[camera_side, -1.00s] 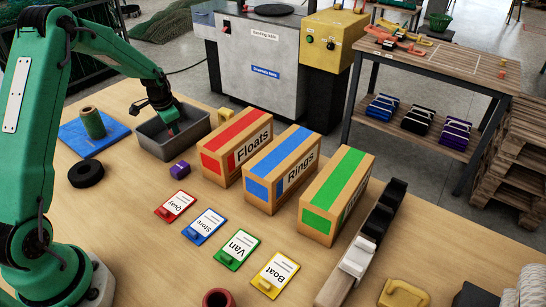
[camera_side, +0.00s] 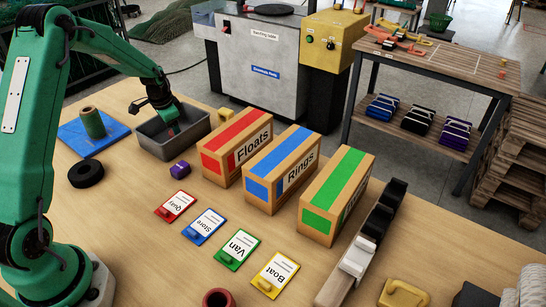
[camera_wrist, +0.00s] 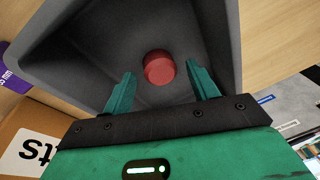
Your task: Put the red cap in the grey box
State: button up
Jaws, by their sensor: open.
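The grey box (camera_side: 150,145) stands on the bench at the left in the side view, and its inner wall (camera_wrist: 90,40) fills much of the wrist view. The red cap (camera_wrist: 159,68) lies inside the box, seen between and beyond my fingertips. In the side view the cap is only a faint dark red patch in the box. My gripper (camera_wrist: 162,70) is open above the box, one finger on each side of the cap in the picture, with nothing held. In the side view its fingers are hard to make out against the box.
The Floats carton (camera_side: 225,160) stands close on the right, beside the Rings carton (camera_side: 270,185).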

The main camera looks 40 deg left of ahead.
jog(key=v, duration=1.1)
jog(key=shift+r, duration=0.25)
jog(key=s+d+r+n+t, duration=0.2)
jog(key=s+d+r, duration=0.85)
jog(key=d, duration=0.35)
jog(key=s+d+n+t+h, duration=0.1)
jog(key=s+d, duration=0.7)
jog(key=s, duration=0.5)
jog(key=shift+s+d+r, duration=0.25)
jog(key=shift+d+r, duration=0.1)
